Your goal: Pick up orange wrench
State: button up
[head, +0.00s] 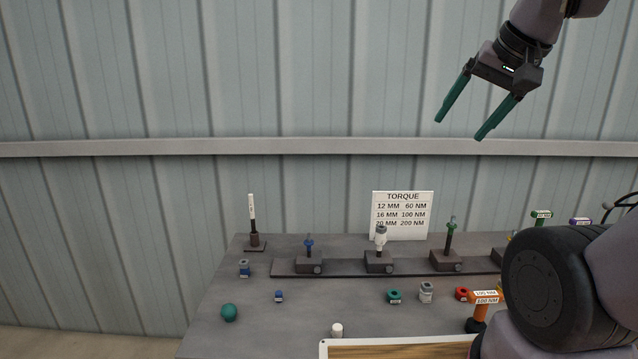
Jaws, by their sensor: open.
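The orange wrench (479,312) stands at the right of the table, with a white "100 NM" label near its top. My own arm hides part of its right side and lower end. My gripper (458,130) is at the upper right, high above the table and in front of the corrugated wall. Its two green fingers are spread apart with nothing between them. It is well above the orange wrench and apart from it.
A dark rail of fixtures (345,268) crosses the grey table (225,290). A torque sign (402,214) stands behind it. A green ball (229,312), a white cylinder (337,329) and small coloured sockets stand in front. A wood-topped tray (395,351) is at the front edge.

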aim_at(476, 324)
jog(key=z, duration=0.7)
